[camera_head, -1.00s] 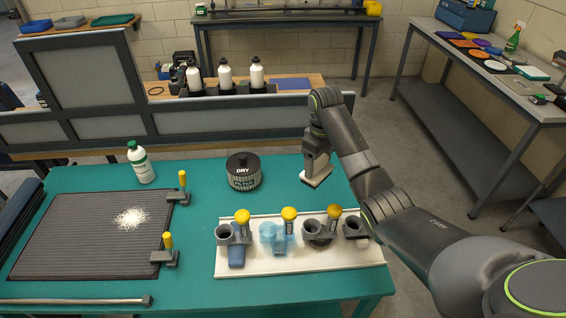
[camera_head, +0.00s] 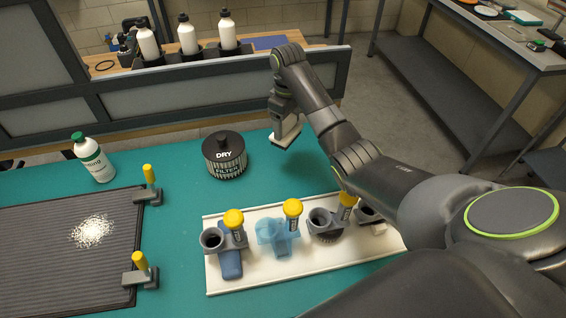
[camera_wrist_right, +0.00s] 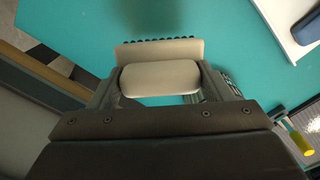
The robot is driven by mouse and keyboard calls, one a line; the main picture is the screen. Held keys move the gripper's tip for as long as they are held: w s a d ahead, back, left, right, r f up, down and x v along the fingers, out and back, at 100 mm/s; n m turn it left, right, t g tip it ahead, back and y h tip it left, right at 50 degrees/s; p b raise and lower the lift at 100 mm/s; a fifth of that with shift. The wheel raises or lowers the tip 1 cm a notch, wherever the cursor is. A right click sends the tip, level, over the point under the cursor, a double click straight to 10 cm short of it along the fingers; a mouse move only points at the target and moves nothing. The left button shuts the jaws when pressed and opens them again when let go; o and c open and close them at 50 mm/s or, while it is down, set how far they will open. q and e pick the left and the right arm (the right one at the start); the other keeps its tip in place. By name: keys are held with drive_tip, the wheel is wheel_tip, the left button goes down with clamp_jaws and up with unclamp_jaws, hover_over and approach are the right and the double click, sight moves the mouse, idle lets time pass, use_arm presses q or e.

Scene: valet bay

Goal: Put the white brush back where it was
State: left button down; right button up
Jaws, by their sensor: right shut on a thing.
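My right gripper (camera_head: 286,122) is shut on the white brush (camera_head: 288,134) and holds it over the back right part of the teal table. In the right wrist view, the white brush (camera_wrist_right: 160,80) lies between the fingers, with dark bristles along its far edge. A white board (camera_head: 310,262) at the table's front carries several dark ring holders with yellow-topped posts. A blue item (camera_head: 230,264) is at the left holder and a translucent light-blue item (camera_head: 270,232) is beside it. My arm partly hides the rightmost holder. My left gripper is out of view.
A black-lidded canister (camera_head: 225,157) marked DRY FILTER stands left of the brush. A green-capped bottle (camera_head: 93,158) and a dark ribbed mat (camera_head: 50,255) with white grains and two yellow-handled clamps are at left. A grey partition (camera_head: 150,105) stands behind the table.

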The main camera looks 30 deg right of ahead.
drive_tip(key=shift+w+f, duration=0.15)
drive_tip(key=shift+f, duration=0.4)
wheel_tip(320, 180, down, 9)
drive_tip(key=shift+p, duration=0.55)
drive_tip(key=shift+f, duration=0.1)
drive_tip(key=shift+f, duration=0.2)
drive_tip(key=o, duration=1)
drive_tip(key=shift+r, duration=0.1)
